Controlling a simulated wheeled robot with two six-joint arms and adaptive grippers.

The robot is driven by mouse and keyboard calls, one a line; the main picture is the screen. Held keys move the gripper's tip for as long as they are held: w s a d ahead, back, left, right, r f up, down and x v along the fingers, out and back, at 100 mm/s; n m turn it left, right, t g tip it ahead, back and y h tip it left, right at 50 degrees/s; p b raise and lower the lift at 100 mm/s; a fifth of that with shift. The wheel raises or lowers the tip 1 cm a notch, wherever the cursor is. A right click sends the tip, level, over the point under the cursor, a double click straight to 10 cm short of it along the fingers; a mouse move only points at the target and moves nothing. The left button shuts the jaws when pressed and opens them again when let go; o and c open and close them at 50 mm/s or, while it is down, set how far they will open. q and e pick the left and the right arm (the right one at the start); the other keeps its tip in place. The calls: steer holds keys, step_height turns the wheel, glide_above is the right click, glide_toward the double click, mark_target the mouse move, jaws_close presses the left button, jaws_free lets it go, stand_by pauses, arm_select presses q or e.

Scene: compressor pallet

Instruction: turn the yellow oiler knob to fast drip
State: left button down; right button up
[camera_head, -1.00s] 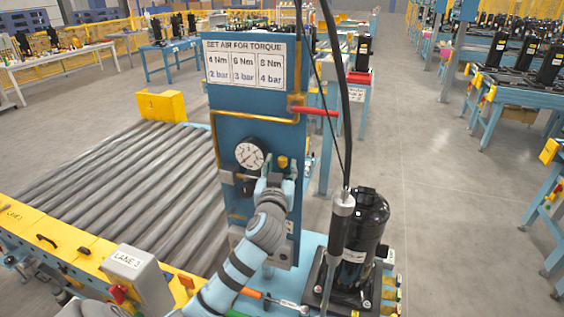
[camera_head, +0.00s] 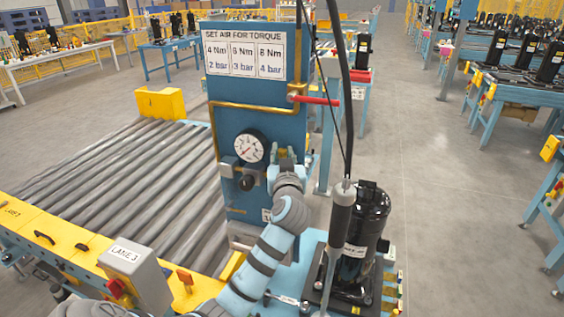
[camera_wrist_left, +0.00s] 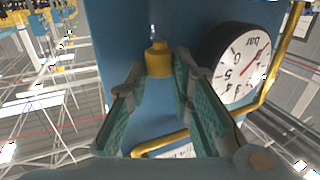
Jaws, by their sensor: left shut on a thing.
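The yellow oiler knob (camera_wrist_left: 159,60) sits on the blue panel (camera_head: 232,123) and shows clearly in the left wrist view, between the fingertips. In the head view my left gripper (camera_head: 284,161) covers it, right of the white pressure gauge (camera_head: 249,147). The gauge also shows in the left wrist view (camera_wrist_left: 238,65), beside the right finger. My left gripper (camera_wrist_left: 159,70) is shut on the knob, one finger on each side. The knob's setting marks cannot be read. My right gripper is not in view.
A red-handled valve (camera_head: 315,100) sticks out right of the panel. A hanging tool (camera_head: 338,222) and a black compressor (camera_head: 365,230) stand close right of my left arm. A black knob (camera_head: 247,183) sits below the gauge. Rollers (camera_head: 130,175) lie left.

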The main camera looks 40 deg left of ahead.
arm_select(q)
steer(key=shift+w+d+f+n+g+y+b, duration=0.15)
steer(key=shift+f+n+g+y+b, duration=0.3)
steer(key=shift+n+g+y+b, duration=0.25)
steer(key=shift+r+b, duration=0.15)
steer(key=shift+b, duration=0.25)
steer(key=shift+r+n+g+y, duration=0.15)
steer(key=shift+n+g+y, duration=0.15)
steer(key=shift+g+y, duration=0.15)
steer(key=shift+r, duration=0.1)
steer(key=c, duration=1.4)
jaws_free()
steer(key=shift+c, duration=0.2)
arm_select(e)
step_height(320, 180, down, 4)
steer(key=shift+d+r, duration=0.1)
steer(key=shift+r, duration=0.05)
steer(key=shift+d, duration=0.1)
arm_select(q)
steer(key=v, duration=0.7)
steer(key=shift+s+d, duration=0.2)
steer(key=shift+d, duration=0.05)
